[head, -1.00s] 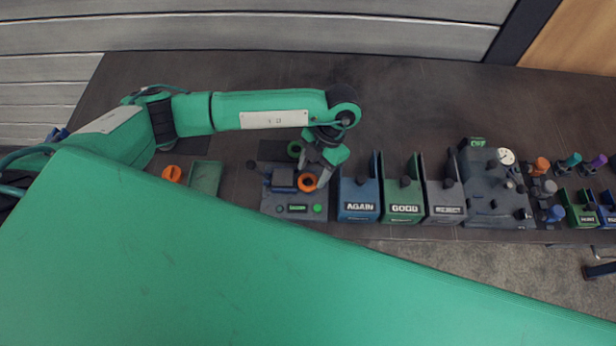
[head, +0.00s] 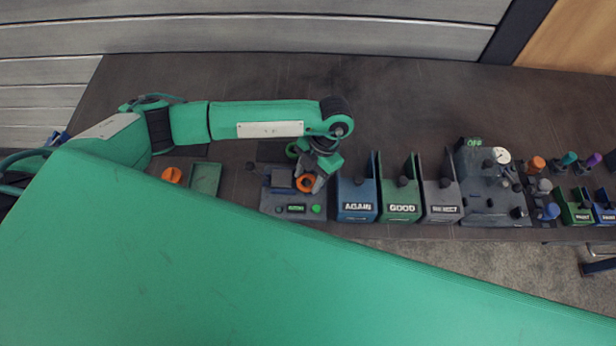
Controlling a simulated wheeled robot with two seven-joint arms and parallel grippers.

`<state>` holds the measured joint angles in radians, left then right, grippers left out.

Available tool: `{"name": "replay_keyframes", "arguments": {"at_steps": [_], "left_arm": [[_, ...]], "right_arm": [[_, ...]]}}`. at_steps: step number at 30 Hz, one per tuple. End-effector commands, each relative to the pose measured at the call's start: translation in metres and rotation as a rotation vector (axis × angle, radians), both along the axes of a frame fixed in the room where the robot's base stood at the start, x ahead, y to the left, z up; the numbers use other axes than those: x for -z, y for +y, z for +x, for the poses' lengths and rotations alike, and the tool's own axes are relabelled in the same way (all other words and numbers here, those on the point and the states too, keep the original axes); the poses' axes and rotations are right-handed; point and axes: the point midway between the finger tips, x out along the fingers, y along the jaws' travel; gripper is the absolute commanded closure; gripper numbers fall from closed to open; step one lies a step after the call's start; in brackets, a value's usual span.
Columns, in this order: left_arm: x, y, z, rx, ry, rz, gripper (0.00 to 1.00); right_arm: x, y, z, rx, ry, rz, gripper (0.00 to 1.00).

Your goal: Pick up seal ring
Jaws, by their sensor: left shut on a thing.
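An orange ring (head: 306,183), which looks like the seal ring, is at the fingertips of my left gripper (head: 311,180). The gripper points down and is shut on the ring, over the right part of a grey device (head: 280,207). The fingers and wrist hide part of the ring, and I cannot tell whether it touches the device. A green ring (head: 292,150) shows just behind the device. My right gripper is not in view.
An orange part (head: 172,175) and a green tray (head: 204,178) lie left. Bins marked AGAIN (head: 357,207), GOOD (head: 401,208) and REJECT (head: 443,209) stand close right of the gripper. A grey gauge station (head: 488,200) is further right. The table behind is clear.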

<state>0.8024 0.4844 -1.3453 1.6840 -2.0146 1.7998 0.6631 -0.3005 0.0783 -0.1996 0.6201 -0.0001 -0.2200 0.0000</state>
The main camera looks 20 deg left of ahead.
Motion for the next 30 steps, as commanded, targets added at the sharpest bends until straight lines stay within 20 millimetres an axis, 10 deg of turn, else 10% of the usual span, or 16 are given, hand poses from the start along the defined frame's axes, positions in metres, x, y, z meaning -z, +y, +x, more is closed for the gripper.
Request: {"name": "replay_keyframes", "arguments": {"at_steps": [8,18,30], "left_arm": [[-0.027,0.000,0.001,0.001,-0.005,-0.002,0.79],[-0.125,0.000,0.002,0.003,-0.008,-0.001,0.79],[-0.187,0.000,0.001,0.001,-0.004,0.000,0.79]], "right_arm": [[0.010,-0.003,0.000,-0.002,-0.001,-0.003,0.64],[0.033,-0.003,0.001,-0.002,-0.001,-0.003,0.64],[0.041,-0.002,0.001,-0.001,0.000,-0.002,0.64]]}}
